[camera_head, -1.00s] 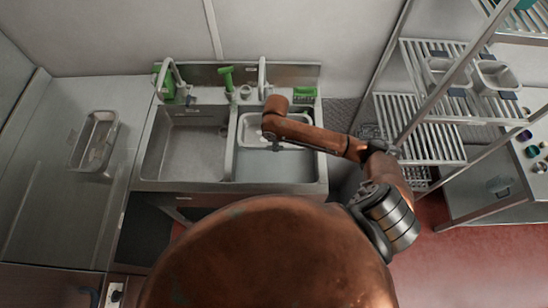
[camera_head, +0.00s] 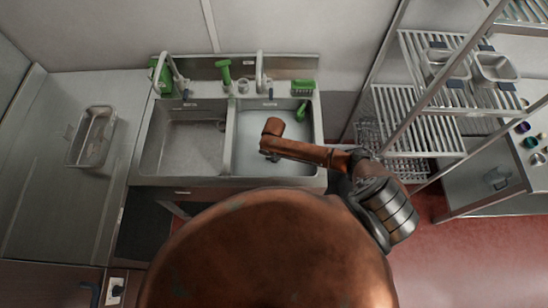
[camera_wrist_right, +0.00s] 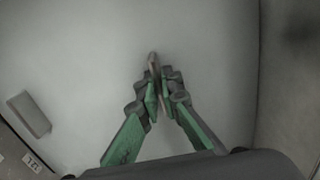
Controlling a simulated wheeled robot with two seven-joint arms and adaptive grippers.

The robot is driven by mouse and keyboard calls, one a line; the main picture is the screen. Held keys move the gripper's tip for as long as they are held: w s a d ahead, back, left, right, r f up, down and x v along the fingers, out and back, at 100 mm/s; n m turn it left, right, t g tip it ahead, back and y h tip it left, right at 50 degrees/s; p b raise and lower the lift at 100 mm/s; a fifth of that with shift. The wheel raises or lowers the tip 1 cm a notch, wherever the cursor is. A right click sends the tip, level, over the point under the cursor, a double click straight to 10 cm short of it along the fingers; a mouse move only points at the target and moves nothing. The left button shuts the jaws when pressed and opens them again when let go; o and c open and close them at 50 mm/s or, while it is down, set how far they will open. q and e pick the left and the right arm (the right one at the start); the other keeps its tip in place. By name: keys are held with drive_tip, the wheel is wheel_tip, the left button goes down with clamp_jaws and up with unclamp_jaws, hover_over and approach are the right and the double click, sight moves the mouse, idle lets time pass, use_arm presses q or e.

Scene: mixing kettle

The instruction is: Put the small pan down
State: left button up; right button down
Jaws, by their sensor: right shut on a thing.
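My right gripper (camera_head: 270,156) is over the right sink basin (camera_head: 242,150), low on the end of my arm. In the right wrist view its green fingers (camera_wrist_right: 160,88) are shut on a thin upright edge (camera_wrist_right: 153,62), which looks like the rim of the small pan. The rest of the held pan cannot be made out against the pale surface below. In the head view my wrist and forearm hide part of the basin. My left gripper is not in view.
A metal pan (camera_head: 92,137) lies on the left counter (camera_head: 60,205). The left basin (camera_head: 185,150) looks empty. Taps and a green brush (camera_head: 224,72) stand along the sink's back edge. A rack (camera_head: 417,110) with pans (camera_head: 495,68) stands at the right.

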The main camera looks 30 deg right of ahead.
drive_tip(key=shift+w+f, duration=0.1)
drive_tip(key=shift+f, duration=0.15)
drive_tip(key=c, duration=2.1)
unclamp_jaws()
drive_tip(key=r, duration=1.2)
drive_tip(key=shift+s+a+r, duration=0.1)
drive_tip(key=shift+s, duration=0.1)
